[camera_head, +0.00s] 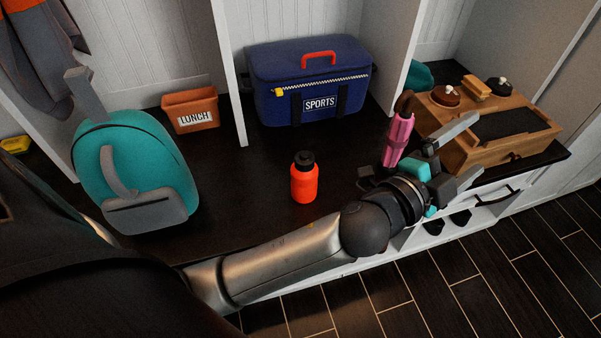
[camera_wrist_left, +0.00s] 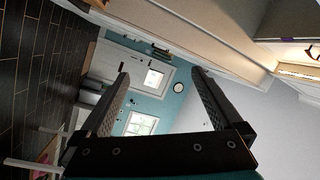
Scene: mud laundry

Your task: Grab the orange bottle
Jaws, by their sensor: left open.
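The orange bottle (camera_head: 304,183) has a black cap and stands upright on the dark bench top (camera_head: 255,215), near the middle of the head view. My left arm reaches in from the left, in front of the bottle. My left gripper (camera_head: 472,152) is to the right of the bottle, well apart from it, beside the wooden box. In the left wrist view its two fingers (camera_wrist_left: 163,95) are spread with nothing between them. The bottle does not show in the left wrist view. My right gripper is not in view.
A pink bottle (camera_head: 396,140) stands close behind my left wrist. A wooden box (camera_head: 495,140) is at the right. A blue SPORTS bag (camera_head: 285,75), an orange LUNCH bin (camera_head: 190,105) and a teal backpack (camera_head: 140,160) are on the bench. Bare bench surrounds the orange bottle.

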